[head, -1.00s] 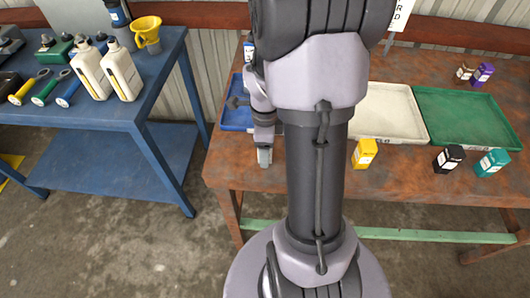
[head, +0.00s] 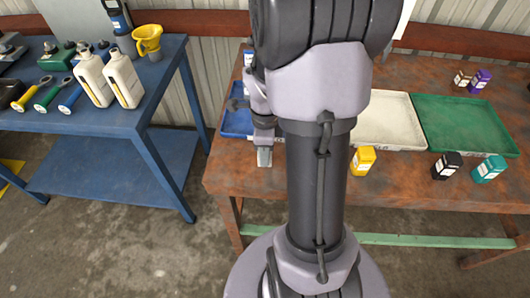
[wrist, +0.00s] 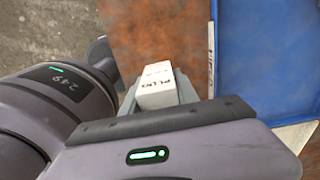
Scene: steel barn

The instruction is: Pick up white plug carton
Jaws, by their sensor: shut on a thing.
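The white plug carton (wrist: 155,86) shows in the wrist view, with dark lettering on its faces. My gripper (wrist: 160,95) is shut on it, and the carton sticks out from between the fingers. In the head view my gripper (head: 264,157) hangs at the front left part of the rusty table, in front of the blue tray. My arm covers much of that area, and the carton cannot be made out clearly there. Whether the carton touches the table cannot be told.
On the rusty table (head: 400,185) are a blue tray (head: 237,122), a cream tray (head: 387,120) and a green tray (head: 465,122). Yellow (head: 363,161), black (head: 447,166) and teal (head: 489,168) cartons stand along the front. A blue bench (head: 75,120) with bottles and tools stands left.

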